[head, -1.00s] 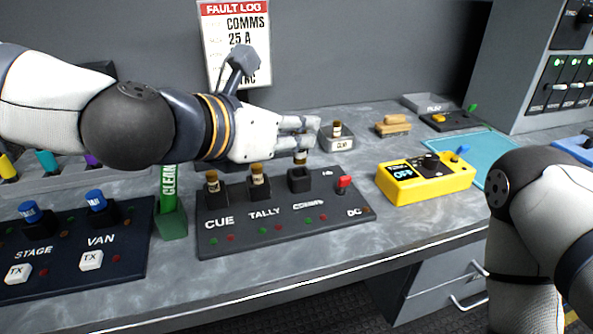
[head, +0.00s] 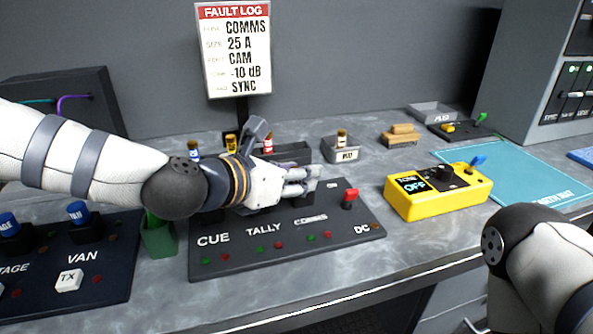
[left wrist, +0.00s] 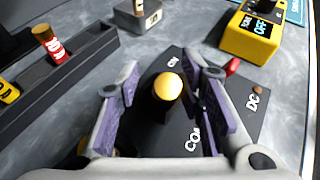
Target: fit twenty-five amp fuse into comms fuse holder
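In the left wrist view a fuse with a brass cap (left wrist: 168,87) stands upright between my left gripper's fingers. It is over the dark comms holder (left wrist: 163,118); how deep it sits I cannot tell. My left gripper (head: 312,181) is low over the comms place of the fuse panel (head: 285,258). In the left wrist view its purple finger pads (left wrist: 164,98) are apart, with gaps on both sides of the cap. The fingers hide the fuse and most of the holder in the head view. My right gripper is out of view.
A red lever (head: 348,198) stands right of the comms place, near the yellow meter (head: 437,191). My left arm covers the cue and tally holders.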

